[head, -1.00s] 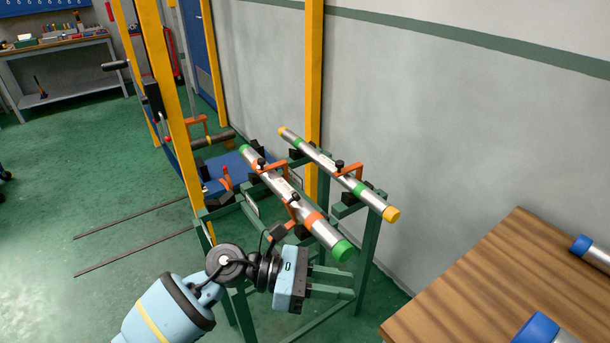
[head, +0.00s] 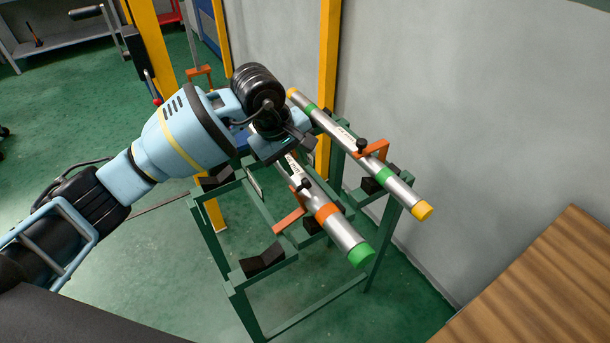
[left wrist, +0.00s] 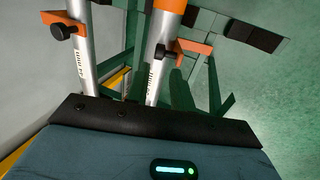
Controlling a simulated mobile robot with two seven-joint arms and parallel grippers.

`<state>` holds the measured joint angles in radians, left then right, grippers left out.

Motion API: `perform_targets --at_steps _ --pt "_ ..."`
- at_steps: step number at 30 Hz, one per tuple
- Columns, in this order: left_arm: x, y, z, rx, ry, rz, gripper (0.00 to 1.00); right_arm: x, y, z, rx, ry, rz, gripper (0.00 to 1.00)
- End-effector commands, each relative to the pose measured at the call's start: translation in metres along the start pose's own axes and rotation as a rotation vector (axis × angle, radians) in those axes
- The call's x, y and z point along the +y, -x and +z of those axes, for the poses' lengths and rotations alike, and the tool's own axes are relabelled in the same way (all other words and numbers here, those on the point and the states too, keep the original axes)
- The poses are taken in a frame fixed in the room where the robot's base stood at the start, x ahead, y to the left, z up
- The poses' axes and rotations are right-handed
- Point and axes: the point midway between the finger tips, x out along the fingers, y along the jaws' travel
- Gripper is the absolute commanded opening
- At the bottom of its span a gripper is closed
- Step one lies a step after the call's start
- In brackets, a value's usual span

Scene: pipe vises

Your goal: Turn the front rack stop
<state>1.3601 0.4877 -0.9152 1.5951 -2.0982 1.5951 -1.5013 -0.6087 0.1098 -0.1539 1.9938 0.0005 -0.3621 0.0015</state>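The front rack stop (head: 289,219) is an orange bracket with a black knob (head: 304,185), beside the thicker, green-capped pipe (head: 343,232). The same stop (left wrist: 192,47) and its knob (left wrist: 161,50) show in the left wrist view, beyond the fingers. My left gripper (head: 280,145) is above the farther part of this pipe in the head view, its fingers mostly hidden. In the left wrist view my left gripper (left wrist: 157,82) has its dark green fingers apart, one on each side of the pipe's line. I cannot tell how far the fingertips are from the knob. My right gripper is out of view.
A thinner, yellow-capped pipe (head: 402,190) with another orange stop (head: 376,150) lies on the green rack (head: 235,280) by the wall. An empty black cradle (head: 262,260) sits at the rack's near left. A yellow post (head: 328,60) stands behind. A wooden table (head: 540,290) is at right.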

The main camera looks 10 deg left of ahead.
Motion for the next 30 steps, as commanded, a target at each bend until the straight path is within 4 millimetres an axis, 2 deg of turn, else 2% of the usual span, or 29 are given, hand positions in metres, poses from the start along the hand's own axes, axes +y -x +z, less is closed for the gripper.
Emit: perform_targets --at_steps 5,9,15,26,30 --pt "-0.001 -0.025 0.001 -0.004 0.002 -0.003 0.24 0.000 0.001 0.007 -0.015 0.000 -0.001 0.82" --pt "-0.001 -0.047 0.001 -0.005 0.002 -0.002 0.24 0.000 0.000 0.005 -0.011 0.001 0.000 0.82" --pt "0.000 -0.067 0.001 -0.005 0.002 -0.001 0.24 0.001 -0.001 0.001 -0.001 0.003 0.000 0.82" --pt "0.000 -0.073 0.001 -0.003 0.001 0.001 0.24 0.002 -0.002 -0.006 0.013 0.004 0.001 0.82" --pt "0.000 -0.073 0.001 -0.003 0.002 0.001 0.08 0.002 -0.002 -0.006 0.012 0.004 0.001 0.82"
